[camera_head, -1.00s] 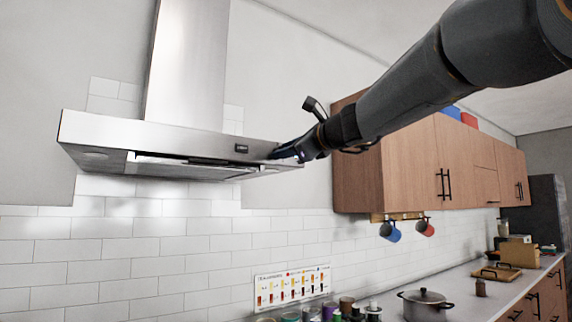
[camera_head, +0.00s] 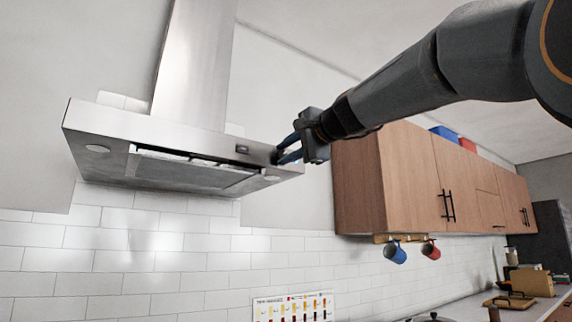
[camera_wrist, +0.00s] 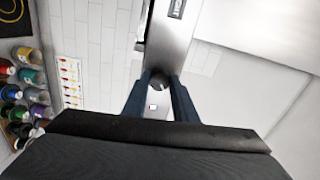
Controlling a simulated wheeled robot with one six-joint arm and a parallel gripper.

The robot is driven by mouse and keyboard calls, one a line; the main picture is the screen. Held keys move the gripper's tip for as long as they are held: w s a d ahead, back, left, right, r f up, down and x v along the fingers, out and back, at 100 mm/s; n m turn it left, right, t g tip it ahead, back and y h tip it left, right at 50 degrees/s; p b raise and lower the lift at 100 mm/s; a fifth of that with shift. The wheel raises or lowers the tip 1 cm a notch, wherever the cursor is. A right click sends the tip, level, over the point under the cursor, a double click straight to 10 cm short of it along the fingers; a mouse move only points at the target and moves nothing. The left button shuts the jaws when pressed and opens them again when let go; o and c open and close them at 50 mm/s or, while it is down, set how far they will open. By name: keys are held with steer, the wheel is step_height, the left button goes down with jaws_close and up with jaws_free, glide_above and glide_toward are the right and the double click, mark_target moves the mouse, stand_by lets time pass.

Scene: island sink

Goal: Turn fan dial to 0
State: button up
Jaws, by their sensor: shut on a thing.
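The steel range hood (camera_head: 110,120) hangs on the wall at the left in the head view, with a small dark display (camera_head: 242,150) on its front edge. My gripper (camera_head: 279,155) is at the right end of that front edge. In the wrist view the round dark fan dial (camera_wrist: 159,83) sits on the hood's front strip (camera_wrist: 172,40), and my gripper (camera_wrist: 160,80) has its two blue fingers closed on either side of it. In the head view the fingers hide the dial. I cannot read the dial's setting.
Wooden wall cabinets (camera_head: 405,165) stand close to the right of my gripper. A blue mug (camera_head: 396,253) and a red mug (camera_head: 431,250) hang below them. The space before the hood is clear.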

steer(key=n+b, duration=0.2)
steer(key=n, duration=0.1)
steer(key=n+b, duration=0.1)
steer(key=shift+f+b, duration=0.25)
steer(key=shift+b, duration=0.15)
steer(key=shift+n+b, duration=1.7)
steer(key=shift+n, duration=0.7)
steer(key=shift+r, duration=0.1)
steer(key=o, duration=1)
steer(key=shift+o, duration=0.2)
steer(key=b+v, duration=0.2)
steer(key=v, duration=0.5)
steer(key=shift+s, duration=0.4)
steer(key=shift+d, duration=0.1)
